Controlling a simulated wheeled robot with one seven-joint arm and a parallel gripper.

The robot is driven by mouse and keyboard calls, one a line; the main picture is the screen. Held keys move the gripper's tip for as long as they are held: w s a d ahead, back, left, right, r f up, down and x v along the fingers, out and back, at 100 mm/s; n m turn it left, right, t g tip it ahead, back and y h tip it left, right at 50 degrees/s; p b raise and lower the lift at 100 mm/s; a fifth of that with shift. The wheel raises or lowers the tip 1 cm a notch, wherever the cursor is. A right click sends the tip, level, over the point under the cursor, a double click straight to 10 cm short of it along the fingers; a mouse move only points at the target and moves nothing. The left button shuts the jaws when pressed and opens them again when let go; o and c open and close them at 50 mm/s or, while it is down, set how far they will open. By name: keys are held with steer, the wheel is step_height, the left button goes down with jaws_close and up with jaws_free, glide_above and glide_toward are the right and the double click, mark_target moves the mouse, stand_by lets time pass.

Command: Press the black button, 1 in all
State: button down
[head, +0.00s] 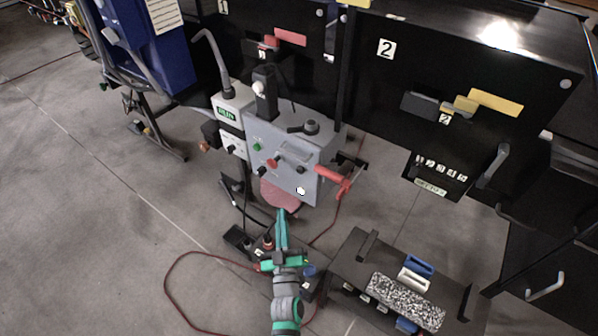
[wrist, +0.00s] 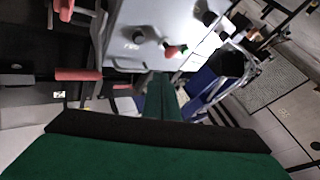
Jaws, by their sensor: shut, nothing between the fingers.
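A grey control box (head: 285,155) stands in the middle of the head view. Its front carries a round black button or knob (head: 262,171) at the lower left, a red knob (head: 272,163) just above it, and a green button (head: 257,147) higher up. Which black part is the button I cannot tell for sure. In the wrist view the box face (wrist: 165,20) shows at the top, with a dark round part (wrist: 138,37) and a red part (wrist: 172,50). My gripper (head: 282,212) is shut and empty, below the box front and apparently apart from it.
A red handle (head: 333,178) sticks out at the box's right. A dark bench (head: 345,255) with blue and white pieces stands at the lower right. Black panels (head: 465,60) stand behind. A red cable (head: 168,285) lies on the floor. Open floor (head: 90,210) is at the left.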

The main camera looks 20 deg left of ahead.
steer(key=shift+n+y, duration=0.6)
steer(key=shift+n, duration=0.2)
steer(key=x, duration=0.5)
steer(key=shift+a+r, duration=0.3)
steer(key=shift+a, duration=0.1)
glide_toward(300, 171)
steer(key=w+a+r, duration=0.1)
steer(key=w+a, duration=0.3)
steer(key=shift+a+r, duration=0.25)
steer(key=shift+r, duration=0.15)
steer(key=shift+w, duration=0.1)
steer(key=shift+d, duration=0.1)
stand_by(0.5)
